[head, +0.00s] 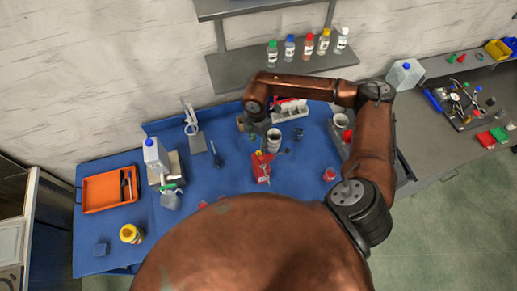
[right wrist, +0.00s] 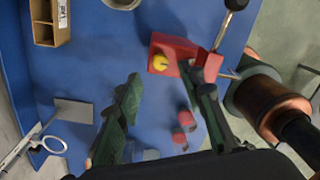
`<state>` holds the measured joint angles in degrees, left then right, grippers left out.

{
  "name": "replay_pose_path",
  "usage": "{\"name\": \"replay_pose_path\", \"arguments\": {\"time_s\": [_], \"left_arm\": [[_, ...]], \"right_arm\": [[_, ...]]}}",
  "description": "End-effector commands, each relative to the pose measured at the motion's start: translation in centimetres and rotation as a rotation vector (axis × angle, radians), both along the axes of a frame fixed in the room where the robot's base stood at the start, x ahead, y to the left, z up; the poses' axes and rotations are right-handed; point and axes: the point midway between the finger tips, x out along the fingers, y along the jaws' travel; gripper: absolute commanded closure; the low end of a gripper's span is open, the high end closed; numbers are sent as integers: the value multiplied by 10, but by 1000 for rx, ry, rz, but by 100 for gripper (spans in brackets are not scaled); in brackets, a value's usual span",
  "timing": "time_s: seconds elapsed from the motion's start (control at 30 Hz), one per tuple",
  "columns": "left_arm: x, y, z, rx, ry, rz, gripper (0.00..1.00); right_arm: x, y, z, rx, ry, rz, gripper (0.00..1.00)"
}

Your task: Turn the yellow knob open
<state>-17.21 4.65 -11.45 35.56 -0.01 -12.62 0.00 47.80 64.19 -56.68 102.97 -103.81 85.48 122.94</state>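The yellow knob (right wrist: 160,63) sits on the face of a red block-shaped fixture (right wrist: 178,47) in the right wrist view. The red fixture also shows in the head view (head: 261,168), near the middle of the blue table; the knob is hard to make out there. My right gripper (right wrist: 170,88) is open, with its two dark green fingers apart and nothing between the tips. The knob lies just beyond the fingertips in the picture, apart from them. In the head view the right gripper (head: 260,138) hangs above the table behind the fixture, small and partly hidden. My left gripper is out of view.
The blue table (head: 233,184) also holds an orange tray (head: 96,194), a yellow-lidded jar (head: 131,234), a white jug (head: 153,154) and a cup (head: 273,136). Several bottles stand on the grey shelf (head: 230,72) behind. Small red pieces (right wrist: 181,139) show between the fingers.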

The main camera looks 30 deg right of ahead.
Motion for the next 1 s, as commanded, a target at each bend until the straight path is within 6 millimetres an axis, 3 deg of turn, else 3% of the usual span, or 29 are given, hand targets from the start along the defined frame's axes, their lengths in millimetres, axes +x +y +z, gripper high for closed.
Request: {"name": "replay_pose_path", "arguments": {"time_s": [0.4,0.77,1.0], "left_arm": [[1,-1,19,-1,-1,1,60],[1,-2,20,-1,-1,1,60],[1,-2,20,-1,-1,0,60]], "right_arm": [[-3,1,-58,6,2,2,64],[-3,1,-66,5,0,4,64],[-3,1,-65,6,0,4,79]]}}
